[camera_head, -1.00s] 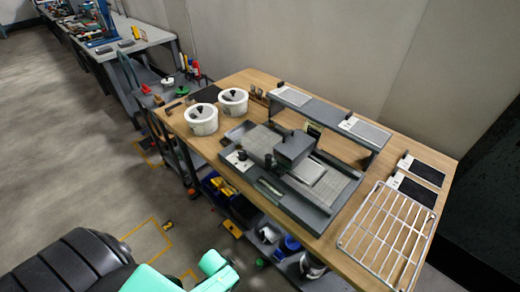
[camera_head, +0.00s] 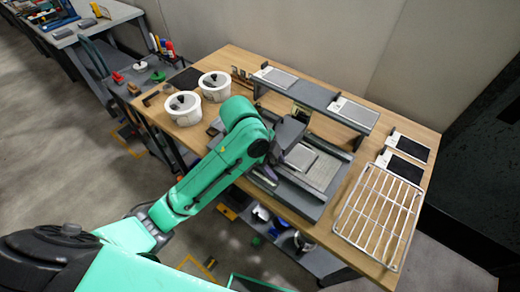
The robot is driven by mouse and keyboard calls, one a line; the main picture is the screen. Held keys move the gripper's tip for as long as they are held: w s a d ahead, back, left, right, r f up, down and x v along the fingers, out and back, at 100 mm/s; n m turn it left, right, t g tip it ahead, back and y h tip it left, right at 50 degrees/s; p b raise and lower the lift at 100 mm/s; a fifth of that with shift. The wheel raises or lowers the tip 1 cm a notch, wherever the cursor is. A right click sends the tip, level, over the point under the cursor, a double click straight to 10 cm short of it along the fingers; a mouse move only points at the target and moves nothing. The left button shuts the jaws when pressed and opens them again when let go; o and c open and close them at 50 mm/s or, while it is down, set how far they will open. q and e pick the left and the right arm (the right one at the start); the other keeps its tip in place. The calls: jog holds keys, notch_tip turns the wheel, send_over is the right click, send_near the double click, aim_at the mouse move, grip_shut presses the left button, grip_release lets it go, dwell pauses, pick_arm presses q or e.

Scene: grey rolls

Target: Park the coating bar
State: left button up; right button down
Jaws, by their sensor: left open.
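The grey coating machine (camera_head: 312,202) sits on the wooden bench, with a light plate bed (camera_head: 320,168) and a dark carriage block (camera_head: 290,132) over it. My green left arm reaches across the machine's left part. My left gripper (camera_head: 272,156) is at its end, close to the carriage; it is open, but its fingers are mostly hidden by the wrist and blend with the dark parts. I cannot single out the coating bar; it may be hidden behind the arm. My right gripper is not in view.
Two white pots (camera_head: 183,107) with dark-handled lids stand at the bench's left. A grey raised shelf (camera_head: 312,96) with two light panels stands behind the machine. A wire rack (camera_head: 378,215) and two dark plates (camera_head: 408,147) lie at the right. A wall closes the back.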

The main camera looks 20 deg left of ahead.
pick_arm(q)
jog(key=w+a+r+m+g+y, duration=0.1)
jog(key=w+a+r+m+y, duration=0.15)
jog(key=r+m, duration=0.4)
jog(key=w+a+r+m+g+y, duration=0.1)
jog(key=w+a+r+m+y, duration=0.15)
jog(key=r+m, duration=0.4)
jog(key=shift+m+h, duration=0.3)
jog(key=shift+h, duration=0.1)
jog(key=f, duration=0.5)
jog(key=f+p, duration=0.1)
jog(key=f, duration=0.3)
jog(key=f+p, duration=0.1)
jog(key=f, duration=0.4)
jog(key=shift+s+a+f, duration=0.1)
jog(key=shift+a+f, duration=0.25)
jog(key=shift+f, duration=0.2)
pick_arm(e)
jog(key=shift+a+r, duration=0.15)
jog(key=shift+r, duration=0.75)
pick_arm(q)
grip_shut()
jog(key=shift+r, duration=0.1)
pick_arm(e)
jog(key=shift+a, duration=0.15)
